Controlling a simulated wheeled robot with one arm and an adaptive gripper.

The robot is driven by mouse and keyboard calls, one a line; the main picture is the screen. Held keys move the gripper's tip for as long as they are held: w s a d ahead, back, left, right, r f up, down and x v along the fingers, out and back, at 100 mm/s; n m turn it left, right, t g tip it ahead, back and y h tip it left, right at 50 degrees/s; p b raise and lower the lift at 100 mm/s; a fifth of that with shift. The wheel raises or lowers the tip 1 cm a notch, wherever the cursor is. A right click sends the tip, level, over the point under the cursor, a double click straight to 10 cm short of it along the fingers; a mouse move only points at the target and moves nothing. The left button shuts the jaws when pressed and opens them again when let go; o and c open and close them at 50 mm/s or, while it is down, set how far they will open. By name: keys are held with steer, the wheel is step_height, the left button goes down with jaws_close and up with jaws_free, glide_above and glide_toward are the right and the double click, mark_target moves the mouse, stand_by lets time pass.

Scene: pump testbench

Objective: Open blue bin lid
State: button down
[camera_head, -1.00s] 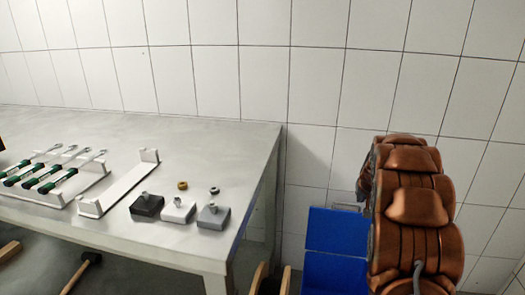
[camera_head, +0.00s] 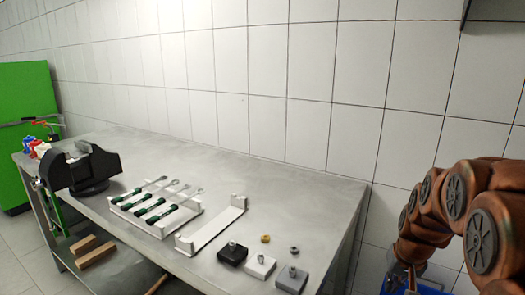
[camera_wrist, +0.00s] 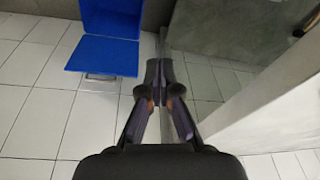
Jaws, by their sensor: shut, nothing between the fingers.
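The blue bin (camera_wrist: 103,55) shows in the wrist view at the upper left as two blue panels meeting at a crease, with a thin metal handle at the near edge. I cannot tell from this angle how far its lid stands raised. In the head view only a bit of blue (camera_head: 392,288) shows at the bottom edge, mostly hidden by my arm. My gripper (camera_wrist: 158,68) is shut and empty, its fingers together. It is to the right of the bin in the wrist view, apart from it.
A metal workbench (camera_head: 335,205) stands left of my arm in the head view. It carries a vise (camera_head: 85,168), a rack of green-handled tools (camera_head: 155,205), a white tray (camera_head: 210,228) and small blocks (camera_head: 260,265). A green cabinet (camera_head: 28,125) stands far left. Tiled floor (camera_wrist: 35,110) is clear near the bin.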

steer(key=s+a+r+n+g+p, duration=0.1)
steer(key=s+a+r+p, duration=0.3)
steer(key=s+a, duration=0.6)
steer(key=s+r+g, duration=0.1)
steer(key=s+r, duration=0.1)
steer(key=s, duration=0.2)
steer(key=shift+s+r+n+y+p, duration=0.15)
steer(key=shift+r+n+y+p, duration=0.15)
steer(key=shift+r+n+p, duration=0.1)
steer(key=c, duration=1.9)
jaws_free()
steer(key=s+a+r+p, duration=0.1)
steer(key=s, duration=0.3)
steer(key=s+a+r+n+g+p, duration=0.1)
steer(key=s, duration=0.4)
steer(key=s+a+r+g+p, duration=0.1)
steer(key=s, duration=0.3)
steer(key=shift+s+a+p, duration=0.15)
steer(key=shift+p, duration=0.25)
steer(key=shift+o, duration=1.1)
steer(key=shift+s, duration=0.25)
steer(key=o, duration=0.5)
steer(key=shift+a+n, duration=0.2)
steer(key=shift+n, duration=0.1)
